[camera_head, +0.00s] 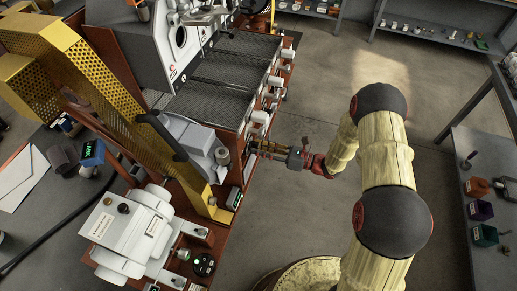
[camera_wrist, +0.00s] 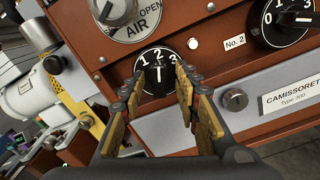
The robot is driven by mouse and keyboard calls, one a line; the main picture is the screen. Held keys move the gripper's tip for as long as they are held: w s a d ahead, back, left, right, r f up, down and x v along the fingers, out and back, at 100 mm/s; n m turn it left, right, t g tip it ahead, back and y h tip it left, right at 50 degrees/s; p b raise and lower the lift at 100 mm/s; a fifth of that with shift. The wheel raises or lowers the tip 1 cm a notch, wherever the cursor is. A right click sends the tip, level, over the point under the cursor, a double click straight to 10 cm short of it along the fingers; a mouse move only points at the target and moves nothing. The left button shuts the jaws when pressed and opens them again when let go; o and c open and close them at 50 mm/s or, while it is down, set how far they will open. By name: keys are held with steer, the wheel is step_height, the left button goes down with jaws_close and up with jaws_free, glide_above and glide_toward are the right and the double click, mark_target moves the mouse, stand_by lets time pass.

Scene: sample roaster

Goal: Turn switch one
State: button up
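A small black rotary switch (camera_wrist: 157,66) marked 1, 2, 3 sits on the red-brown front panel in the wrist view. Its knob carries a light pointer line, which seems to point up near the 2; the exact setting is hard to tell. My gripper (camera_wrist: 155,86) is open, its brass-coloured fingers on either side of the switch's lower part. I cannot tell whether the fingers touch the knob. In the head view my gripper (camera_head: 262,149) is at the roaster's front panel, and the switch itself is not readable there.
In the wrist view, an AIR dial (camera_wrist: 117,12) is above left, a larger numbered dial (camera_wrist: 283,20) right, beyond a "No. 2" plate (camera_wrist: 234,42). The roaster (camera_head: 228,85) stands left of my arm; open floor (camera_head: 300,215) lies below my gripper.

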steer(key=shift+w+a, duration=0.1)
steer(key=shift+a, duration=0.15)
steer(key=shift+c, duration=0.5)
jaws_close()
